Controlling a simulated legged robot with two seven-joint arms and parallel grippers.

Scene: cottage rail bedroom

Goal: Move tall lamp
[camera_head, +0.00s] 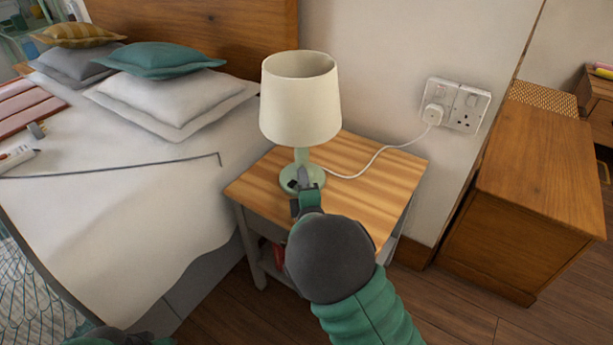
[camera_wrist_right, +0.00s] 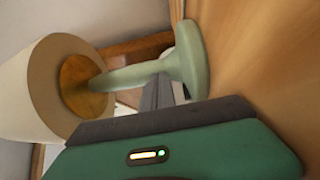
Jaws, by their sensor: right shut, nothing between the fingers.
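The tall lamp (camera_head: 301,100) has a cream shade and a pale green stem and round base. It stands upright on the wooden top of the bedside table (camera_head: 370,180). My right gripper (camera_head: 306,183) is at the near side of the lamp's base and lower stem. It is shut with nothing held, and hides part of the base. In the right wrist view the lamp (camera_wrist_right: 135,75) lies sideways across the picture, close by my green gripper body. I cannot tell whether the gripper touches the lamp.
A white cord (camera_head: 385,150) runs to a wall socket (camera_head: 463,108). The bed (camera_head: 120,220) with several pillows is left; a thin dark rod (camera_head: 130,167) lies on it. A wooden cabinet (camera_head: 535,160) stands right. The table's right side is bare.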

